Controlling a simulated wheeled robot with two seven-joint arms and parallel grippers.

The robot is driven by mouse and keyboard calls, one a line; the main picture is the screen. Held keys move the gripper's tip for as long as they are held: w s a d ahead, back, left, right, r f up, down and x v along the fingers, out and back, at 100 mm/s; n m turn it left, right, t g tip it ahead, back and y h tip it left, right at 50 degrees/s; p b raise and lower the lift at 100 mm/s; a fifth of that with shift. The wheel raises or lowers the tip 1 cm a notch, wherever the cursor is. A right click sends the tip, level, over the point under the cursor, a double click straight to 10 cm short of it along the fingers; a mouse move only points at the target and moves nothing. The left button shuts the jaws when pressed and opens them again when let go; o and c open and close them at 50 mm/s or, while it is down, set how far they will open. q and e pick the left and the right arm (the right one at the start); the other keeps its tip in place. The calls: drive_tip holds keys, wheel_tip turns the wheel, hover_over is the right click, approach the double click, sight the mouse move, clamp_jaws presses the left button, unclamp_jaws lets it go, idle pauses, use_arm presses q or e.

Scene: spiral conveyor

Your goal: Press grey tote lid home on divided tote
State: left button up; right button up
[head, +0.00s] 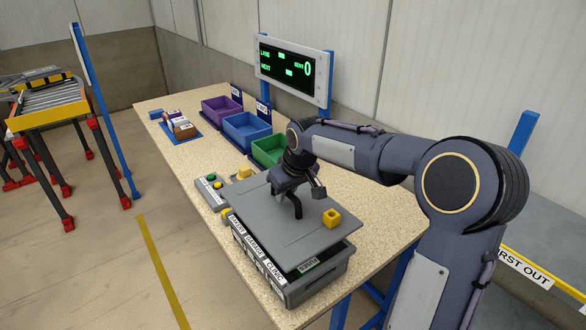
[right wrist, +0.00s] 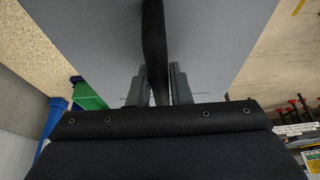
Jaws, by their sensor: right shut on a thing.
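The grey tote lid (head: 265,216) lies over the divided tote (head: 308,282) at the near end of the table. The lid looks tilted, with a dark gap between it and the tote's rim along the near right side. The tote is grey, with white labels on its left side; its inside is mostly hidden. My right gripper (head: 291,194) is above the lid, shut on the lid's dark handle (head: 297,207). The right wrist view shows the fingers (right wrist: 158,85) around the black handle (right wrist: 153,45), with the lid (right wrist: 215,45) behind. My left gripper is not in view.
A button box (head: 211,190) stands left of the tote. Green (head: 268,150), blue (head: 246,131) and purple (head: 221,109) bins line the table's back. A screen (head: 293,72) stands behind them.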

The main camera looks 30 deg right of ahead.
sight(287, 206)
drive_tip(key=shift+w+r, duration=0.15)
drive_tip(key=shift+r, duration=0.1)
drive_tip(key=shift+f+b, duration=2.25)
drive_tip(key=shift+f, duration=0.65)
drive_tip(key=shift+f, duration=1.2)
drive_tip(key=o, duration=0.9)
